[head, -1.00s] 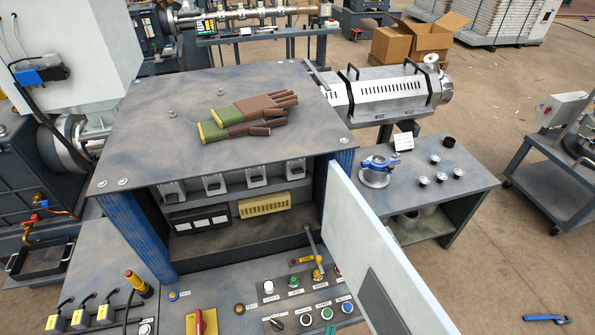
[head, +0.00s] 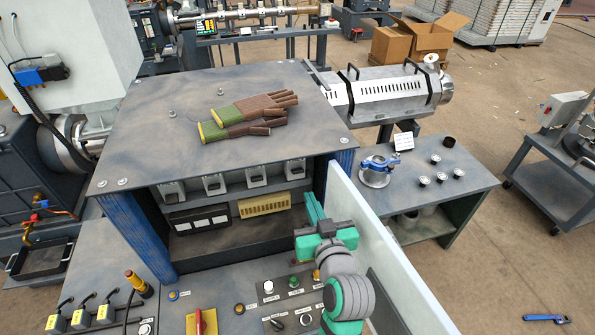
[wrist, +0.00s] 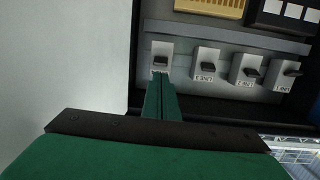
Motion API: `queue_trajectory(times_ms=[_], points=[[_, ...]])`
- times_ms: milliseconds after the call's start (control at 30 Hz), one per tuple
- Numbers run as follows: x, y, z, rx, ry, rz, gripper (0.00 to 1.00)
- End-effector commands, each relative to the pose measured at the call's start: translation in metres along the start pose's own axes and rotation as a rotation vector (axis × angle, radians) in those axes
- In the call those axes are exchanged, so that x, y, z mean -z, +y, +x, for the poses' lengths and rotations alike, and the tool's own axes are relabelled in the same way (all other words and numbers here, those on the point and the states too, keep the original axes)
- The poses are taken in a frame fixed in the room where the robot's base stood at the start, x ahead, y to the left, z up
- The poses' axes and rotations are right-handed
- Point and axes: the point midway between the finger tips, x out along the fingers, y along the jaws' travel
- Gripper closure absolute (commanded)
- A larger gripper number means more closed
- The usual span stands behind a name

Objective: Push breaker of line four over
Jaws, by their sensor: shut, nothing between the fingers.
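Several breakers sit in a row inside the open cabinet. The end breaker beside the door, which I take for line four (head: 295,168), is rightmost in the head view and leftmost in the wrist view (wrist: 160,49). It has a pale body and a small dark lever; its label is mostly hidden behind my fingers. My gripper (wrist: 160,78) is shut and empty, its green fingertips just below that lever in the wrist picture. I cannot tell whether they touch it. In the head view my gripper (head: 309,198) is at the cabinet's right side.
The open white door (head: 385,250) stands close to the right of my arm. The neighbouring breaker (wrist: 207,66) is a short way beside my fingers. Gloves (head: 245,115) lie on the cabinet top. A control panel (head: 225,295) with buttons and switches lies below the opening.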

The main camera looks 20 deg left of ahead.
Motion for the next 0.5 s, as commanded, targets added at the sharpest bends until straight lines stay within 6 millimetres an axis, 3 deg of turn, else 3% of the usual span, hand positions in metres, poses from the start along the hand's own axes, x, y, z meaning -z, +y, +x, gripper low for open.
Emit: queue_trajectory(times_ms=[200, 500], points=[[0.022, -0.005, 0.006, 0.04, 0.002, -0.037, 1.0], [0.022, -0.006, 0.006, 0.043, 0.0, -0.039, 1.0]])
